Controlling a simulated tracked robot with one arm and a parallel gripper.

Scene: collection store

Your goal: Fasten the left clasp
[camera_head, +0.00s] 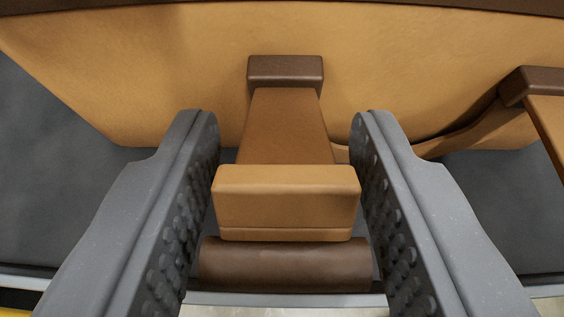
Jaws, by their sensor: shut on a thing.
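The left clasp (286,203) is in the middle of the view, a tan block at the near end of a brown strap (286,128). The strap runs back to a dark brown loop (286,72) on the tan leather case (170,75). A dark brown roll (285,265) lies at the near side of the block. My gripper (286,135) has one grey studded finger on each side and is shut on the clasp, across its width. The underside of the clasp is hidden.
A second clasp strap (550,125) with its brown loop (528,84) is at the right edge, partly cut off. A thin tan strap (465,137) hangs between the two. A dark grey surface (50,200) lies below the case, with a pale edge nearer me.

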